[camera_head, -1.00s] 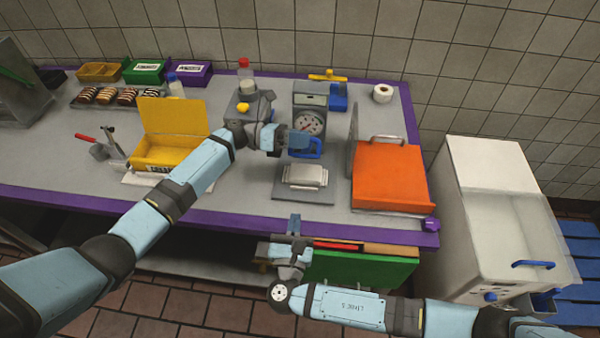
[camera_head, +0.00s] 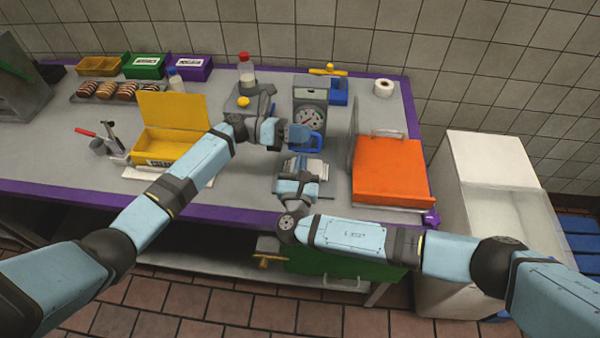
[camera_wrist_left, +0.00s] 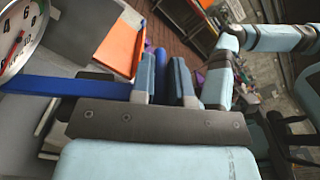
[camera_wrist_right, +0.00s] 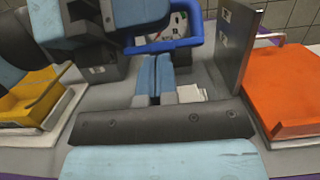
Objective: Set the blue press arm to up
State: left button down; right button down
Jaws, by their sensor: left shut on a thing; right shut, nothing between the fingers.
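The press is a grey upright stand (camera_head: 311,97) with a round white dial (camera_head: 309,121) on its front. Its blue press arm (camera_head: 315,142) sticks out in front, just below the dial. In the left wrist view, the blue arm (camera_wrist_left: 75,88) runs from beside the dial to a bar (camera_wrist_left: 160,62) between my fingers. My left gripper (camera_head: 303,134) is shut on this bar. My right gripper (camera_head: 300,163) is shut and empty, low in front of the press, over its plate. In the right wrist view, the blue arm (camera_wrist_right: 165,45) is just beyond my right fingertips (camera_wrist_right: 162,62).
An orange lidded grill (camera_head: 388,172) stands close on the right. A yellow box (camera_head: 170,148) is on the left. A red-capped bottle (camera_head: 246,72) and a blue holder (camera_head: 338,91) stand behind. A pale metal block (camera_head: 316,169) lies on the press plate, partly hidden by my right gripper.

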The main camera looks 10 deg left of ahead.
jog(key=shift+r, duration=0.1)
pick_arm(q)
jog(key=shift+s+d+f, duration=0.1)
pick_arm(e)
jog(key=shift+w+d+r+g, duration=0.1)
jog(key=shift+w+r+g, duration=0.2)
jog(key=shift+w+r, duration=0.55)
pick_arm(q)
jog(key=c, duration=1.1)
grip_release()
jog(key=shift+s+f, duration=0.1)
jog(key=shift+c, duration=0.2)
pick_arm(e)
jog(key=shift+s+r, duration=0.1)
